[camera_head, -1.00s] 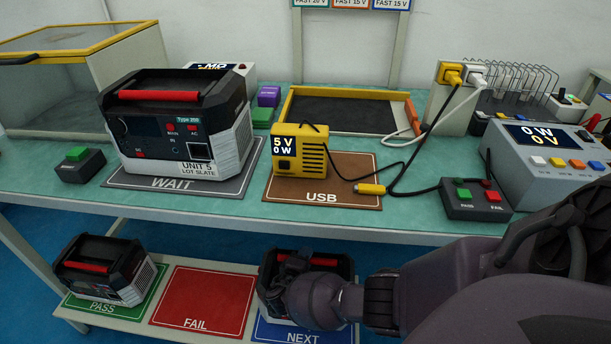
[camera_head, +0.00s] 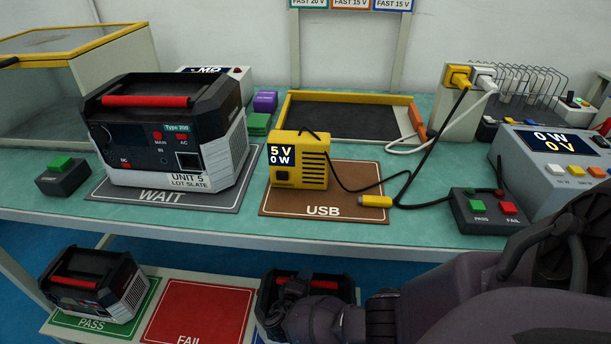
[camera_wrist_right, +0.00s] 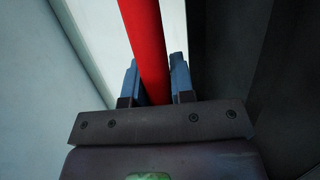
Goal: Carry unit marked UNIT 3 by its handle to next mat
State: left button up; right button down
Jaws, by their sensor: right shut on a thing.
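In the head view a dark power unit with a red handle (camera_head: 326,284) is on the lower shelf at the NEXT place, mostly hidden by my right arm. Its marking is not readable. My right gripper (camera_head: 290,285) is at this unit's handle. In the right wrist view the gripper (camera_wrist_right: 155,85) has its two fingers on either side of the red handle (camera_wrist_right: 146,45), shut on it. The NEXT mat (camera_head: 262,338) is almost wholly covered, with only a sliver of its edge showing. My left gripper is not in view.
On the bench, UNIT 5 (camera_head: 168,135) stands on the WAIT mat (camera_head: 228,198). A yellow meter (camera_head: 298,160) stands on the USB mat (camera_head: 345,208). On the lower shelf another unit (camera_head: 95,285) is on the PASS mat (camera_head: 148,300); the FAIL mat (camera_head: 200,308) is bare.

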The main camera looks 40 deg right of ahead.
jog(key=c, duration=1.4)
grip_release()
jog(key=shift+r, duration=0.1)
jog(key=o, duration=0.4)
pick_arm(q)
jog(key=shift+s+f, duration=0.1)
pick_arm(e)
jog(key=shift+s+a+r, duration=0.15)
jog(key=shift+s+a, duration=0.05)
jog(key=shift+a, duration=0.15)
pick_arm(q)
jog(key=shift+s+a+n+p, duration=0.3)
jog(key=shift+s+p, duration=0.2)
jog(key=shift+p, duration=0.55)
pick_arm(e)
jog(key=shift+v, duration=5.55)
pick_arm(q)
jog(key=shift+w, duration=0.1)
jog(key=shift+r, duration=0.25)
